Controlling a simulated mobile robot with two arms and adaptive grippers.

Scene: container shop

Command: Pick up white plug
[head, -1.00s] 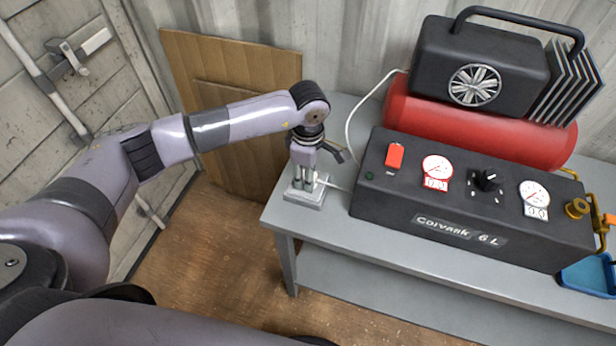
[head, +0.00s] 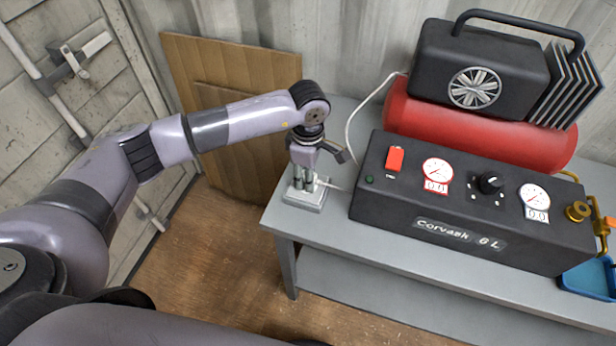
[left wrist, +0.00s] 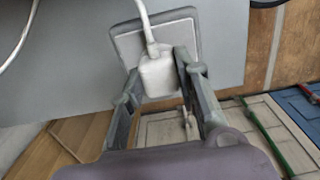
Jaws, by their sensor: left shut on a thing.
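The white plug (left wrist: 158,76) shows in the left wrist view between the two fingers of my left gripper (left wrist: 160,88), with a white cord rising from its top. My left gripper also shows in the head view (head: 306,184), pointing down, and is shut on the plug. A light grey square socket plate (head: 304,198) lies on the left end of the grey table under the gripper; it also shows behind the plug in the left wrist view (left wrist: 127,48). I cannot tell whether the plug is seated in it. My right gripper is not in view.
A black control box (head: 470,215) with dials and a red switch stands right of the gripper on the grey table (head: 330,235). A red tank (head: 480,125) and black compressor stand behind it. A wooden panel (head: 225,80) leans at the wall. A blue tray (head: 590,278) is at far right.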

